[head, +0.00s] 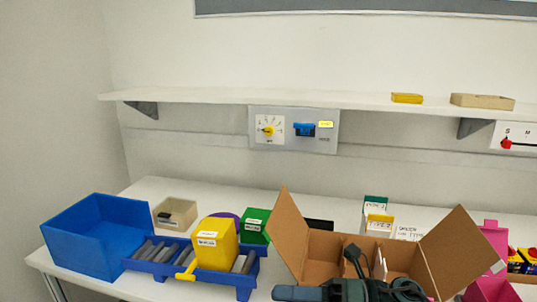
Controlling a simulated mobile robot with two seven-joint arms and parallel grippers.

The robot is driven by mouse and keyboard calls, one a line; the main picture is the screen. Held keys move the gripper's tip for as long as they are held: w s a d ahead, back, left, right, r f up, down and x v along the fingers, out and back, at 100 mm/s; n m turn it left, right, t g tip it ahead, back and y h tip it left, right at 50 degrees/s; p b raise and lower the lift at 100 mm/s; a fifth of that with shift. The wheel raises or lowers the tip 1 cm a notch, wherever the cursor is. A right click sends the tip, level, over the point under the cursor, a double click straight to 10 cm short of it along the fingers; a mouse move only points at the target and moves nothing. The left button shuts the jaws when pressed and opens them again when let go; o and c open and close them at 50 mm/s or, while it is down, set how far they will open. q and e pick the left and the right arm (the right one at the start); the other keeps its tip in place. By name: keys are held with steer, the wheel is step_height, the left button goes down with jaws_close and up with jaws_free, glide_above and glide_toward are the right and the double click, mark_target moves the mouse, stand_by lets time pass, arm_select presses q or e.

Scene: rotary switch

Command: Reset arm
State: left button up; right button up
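A rotary switch with a yellow knob (268,130) sits on a white dial plate in the left part of a grey panel (325,113). The panel is on the wall just under the shelf. Small marks surround the knob, but they are too small to read. A blue switch (304,129) and a yellow label (325,125) are to the right of the knob.
A white shelf (300,99) juts out above the panel. The table holds a blue bin (95,238), a yellow box (216,246) and an open cardboard box (320,250). Wall space below the panel is free.

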steer(key=s+d+f+m+t+h+p, duration=0.1)
steer(key=d+f+m+t+h, duration=0.3)
steer(key=m, duration=0.7)
steer(key=d+f+m+t+h, duration=0.1)
steer(key=f+m+t+h, duration=0.4)
steer(key=m, duration=0.5)
steer(key=s+d+f+m+t+h+p, duration=0.1)
steer(key=d+f+m+t+h, duration=0.25)
steer(key=m+t, duration=0.55)
arm_select(q)
steer(key=shift+s+a+r+g, duration=0.15)
steer(key=shift+a+r+g, duration=0.15)
steer(key=shift+a+r, duration=0.05)
arm_select(e)
steer(key=s+d+f+m+g+h, duration=0.2)
steer(key=s+f+m+g, duration=0.6)
steer(key=f, duration=0.4)
steer(key=s+m+h, duration=0.1)
steer(key=s, duration=0.1)
steer(key=shift+s+d+m, duration=0.15)
steer(key=shift+s+m, duration=0.15)
arm_select(q)
steer(key=shift+r, duration=0.15)
